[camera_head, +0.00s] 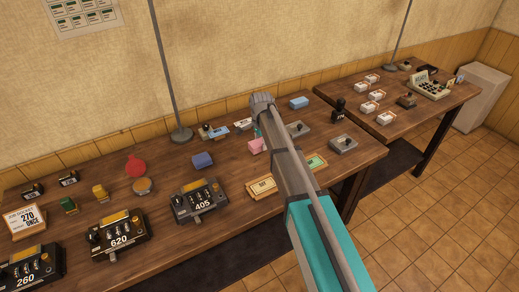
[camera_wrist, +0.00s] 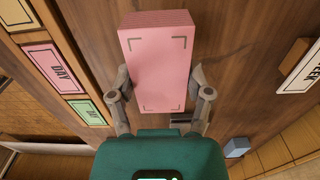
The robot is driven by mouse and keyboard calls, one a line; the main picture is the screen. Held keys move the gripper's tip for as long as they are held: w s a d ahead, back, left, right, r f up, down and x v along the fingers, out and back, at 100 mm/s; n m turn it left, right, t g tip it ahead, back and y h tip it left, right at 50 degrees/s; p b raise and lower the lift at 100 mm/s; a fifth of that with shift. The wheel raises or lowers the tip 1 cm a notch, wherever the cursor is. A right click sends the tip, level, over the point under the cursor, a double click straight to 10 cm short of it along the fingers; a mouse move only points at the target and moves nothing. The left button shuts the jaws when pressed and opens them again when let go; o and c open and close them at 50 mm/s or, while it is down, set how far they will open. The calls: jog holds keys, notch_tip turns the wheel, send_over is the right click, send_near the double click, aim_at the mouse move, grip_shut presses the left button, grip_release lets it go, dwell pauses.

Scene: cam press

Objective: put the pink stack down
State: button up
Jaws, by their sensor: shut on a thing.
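The pink stack (camera_wrist: 161,70) is a block of pink sheets with dark corner marks on its top face. In the wrist view it sits between the two fingers of my gripper (camera_wrist: 160,90), which is shut on it. In the head view part of the pink stack (camera_head: 257,146) shows just left of my arm, over the wooden table (camera_head: 232,170). My arm hides the rest of it and most of the gripper. I cannot tell whether the stack touches the table.
A cream card (camera_head: 262,187) and a green card (camera_head: 316,162) lie near the front edge. A blue block (camera_head: 202,160) stands to the left, with the 405 device (camera_head: 201,201) in front of it. Grey devices (camera_head: 343,144) stand right of my arm. A second table (camera_head: 440,108) stands further right.

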aim_at(261, 154)
jog(key=shift+w+f+b, duration=0.45)
jog(key=shift+f+b, duration=0.1)
jog(key=shift+f, duration=0.05)
jog(key=shift+f+b, duration=1.35)
jog(key=shift+f, duration=0.05)
jog(key=shift+f, duration=0.15)
jog(key=o, duration=1.2)
jog(key=shift+r, duration=0.25)
notch_tip(261, 154, up, 12)
jog(key=p, duration=1.2)
